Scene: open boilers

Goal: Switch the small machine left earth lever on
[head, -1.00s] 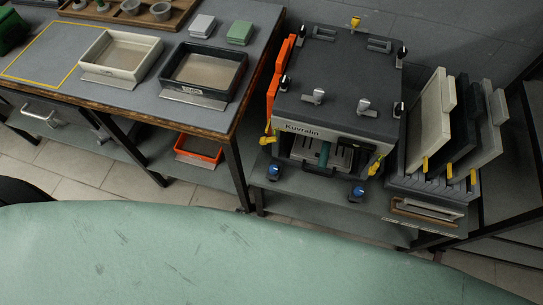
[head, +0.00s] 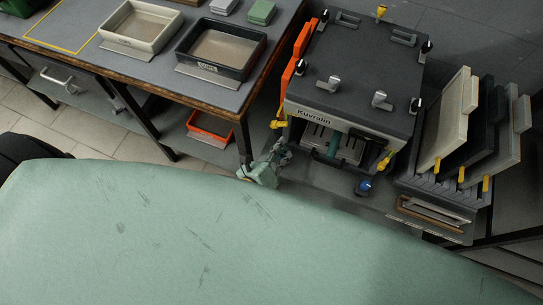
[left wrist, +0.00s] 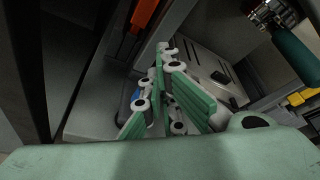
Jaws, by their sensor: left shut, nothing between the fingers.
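The small machine (head: 355,75), marked Kuvralin, stands on a low bench. Yellow levers sit at its front left (head: 278,124) and front right (head: 384,162). A blue-topped knob (head: 364,185) stands before its right side. I cannot tell which part is the left earth lever. My left gripper (head: 268,166) is by the machine's front left corner, shut and empty, and covers the place of the left blue knob. In the left wrist view the green fingers (left wrist: 172,98) are together, with a bit of blue (left wrist: 138,96) beside them. My right gripper is not in view.
A teal handle (head: 333,144) is in the machine's front opening. Upright plates (head: 445,120) stand in a rack to the right. A table with a white tray (head: 118,39) and a black tray (head: 187,65) is to the left; its leg is close to my gripper.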

